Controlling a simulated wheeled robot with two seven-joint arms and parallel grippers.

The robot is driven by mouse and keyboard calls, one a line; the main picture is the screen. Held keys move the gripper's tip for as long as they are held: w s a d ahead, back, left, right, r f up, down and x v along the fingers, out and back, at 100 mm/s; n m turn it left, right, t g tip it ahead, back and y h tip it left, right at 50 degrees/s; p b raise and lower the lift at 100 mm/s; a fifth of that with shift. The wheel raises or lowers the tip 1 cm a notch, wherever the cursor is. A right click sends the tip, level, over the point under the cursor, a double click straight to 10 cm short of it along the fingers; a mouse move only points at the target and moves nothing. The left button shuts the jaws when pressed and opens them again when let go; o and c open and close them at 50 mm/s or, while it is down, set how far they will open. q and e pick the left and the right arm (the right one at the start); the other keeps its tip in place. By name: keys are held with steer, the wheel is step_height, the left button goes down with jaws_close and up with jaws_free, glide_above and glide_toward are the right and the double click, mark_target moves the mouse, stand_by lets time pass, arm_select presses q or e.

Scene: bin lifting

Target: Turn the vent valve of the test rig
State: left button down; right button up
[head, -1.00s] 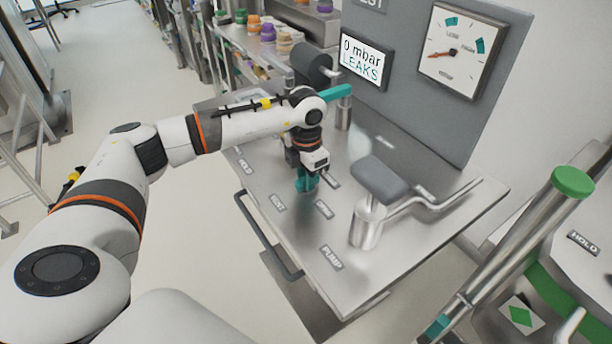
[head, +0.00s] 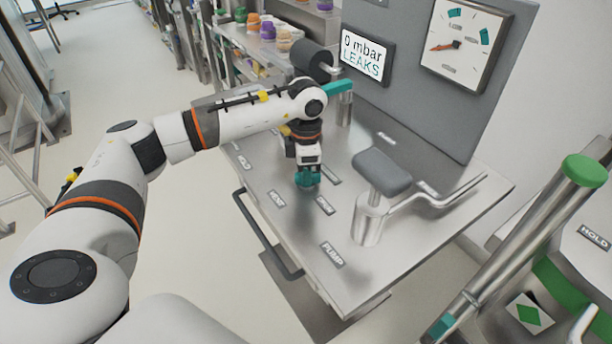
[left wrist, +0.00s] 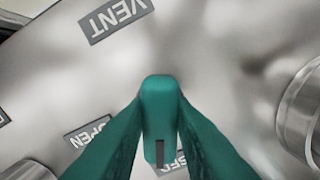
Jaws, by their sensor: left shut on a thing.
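The vent valve is a teal knob with a dark stripe; in the left wrist view the knob (left wrist: 160,110) sits between my gripper's two teal fingers. In the head view my left gripper (head: 307,180) points down at the steel bench top, shut on the knob, which it mostly hides. A VENT label (left wrist: 116,18) lies beyond it, with an OPEN label (left wrist: 88,137) to the left and a partly covered label to the right. The display (head: 362,57) reads 0 mbar LEAKS. My right gripper is not in view.
A grey-padded pump lever (head: 382,171) stands on a metal post to the right, with a bent pipe behind. A teal handle (head: 338,88) on a post is behind my wrist. A green-capped rod (head: 585,170) rises at the right. A rail (head: 265,238) runs along the bench's front.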

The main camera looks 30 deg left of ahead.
arm_select(q)
steer(key=m+b, duration=0.2)
steer(key=m, duration=0.4)
steer(key=shift+b, duration=0.35)
steer(key=m+b, duration=0.1)
steer(key=m, duration=0.2)
steer(key=shift+m, duration=0.4)
steer(key=shift+r+m+b, duration=0.1)
steer(key=shift+m+b, duration=0.4)
steer(key=shift+m, duration=0.9)
steer(key=c, duration=1.2)
jaws_free()
steer(key=shift+c, duration=0.2)
